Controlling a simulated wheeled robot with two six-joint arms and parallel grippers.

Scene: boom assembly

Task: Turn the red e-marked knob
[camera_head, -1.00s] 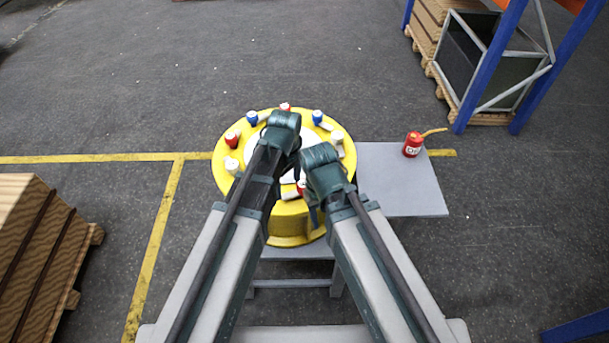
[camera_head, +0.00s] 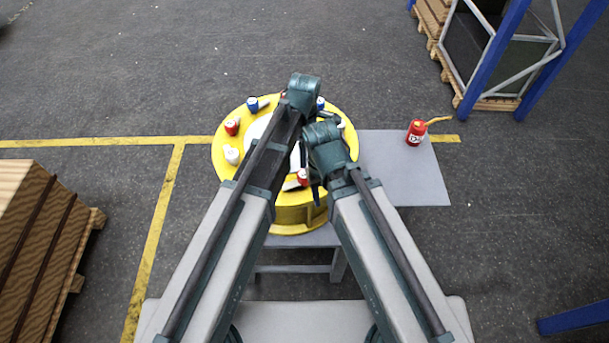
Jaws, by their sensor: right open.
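A round yellow drum (camera_head: 226,175) with a white centre carries red, blue and white knobs around its top. One red knob (camera_head: 302,176) is at the near side, one red knob (camera_head: 232,127) at the left, and part of another shows at the far side. Their letter marks are too small to read, so I cannot tell which bears the e. My right gripper (camera_head: 311,176) is open, its dark fingers pointing down close around or beside the near red knob; contact is unclear. My left arm (camera_head: 304,90) crosses above the drum; its gripper is hidden.
White knobs (camera_head: 231,155) and blue knobs (camera_head: 252,104) sit close by on the drum. A grey table (camera_head: 425,185) extends right, with a red oil can (camera_head: 416,133) on it. Wooden crates stand at left, and a blue rack at upper right. My forearms nearly meet over the drum.

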